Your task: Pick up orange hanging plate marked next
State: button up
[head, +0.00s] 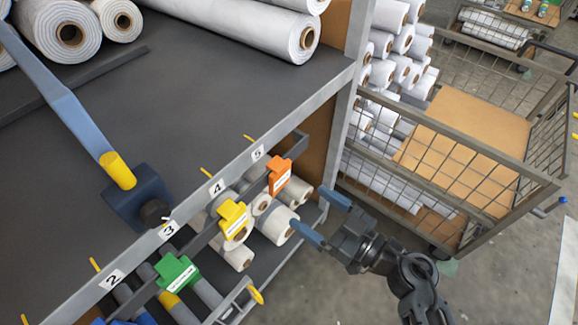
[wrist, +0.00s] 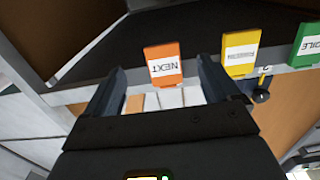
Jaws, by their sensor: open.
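The orange hanging plate (head: 279,176) hangs on the grey rail at the front of the shelf, just below the label 5. In the wrist view the orange plate (wrist: 163,62) shows a white label reading NEXT, upside down. My gripper (head: 321,217) is open, to the right of and below the plate in the head view. In the wrist view the plate appears between the two fingers (wrist: 160,85), beyond them, with nothing held. A gap between plate and fingers shows in the head view.
A yellow plate (head: 233,220) and a green plate (head: 175,272) hang farther along the same rail. White rolls (head: 277,224) lie on the shelf below. A wire cage cart (head: 450,170) stands to the right, with open floor in front of it.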

aim_at(282, 184)
jog(key=w+a, duration=0.1)
jog(key=w+a+r, duration=0.1)
jog(key=a, duration=0.1)
jog(key=w+a, duration=0.1)
jog(key=a, duration=0.1)
jog(key=shift+w+a+r, duration=0.1)
jog(key=shift+w+r, duration=0.25)
jog(key=shift+w, duration=0.05)
jog(key=shift+w+a, duration=0.25)
jog(key=shift+a, duration=0.05)
jog(key=shift+c, duration=0.3)
jog(key=c, duration=0.9)
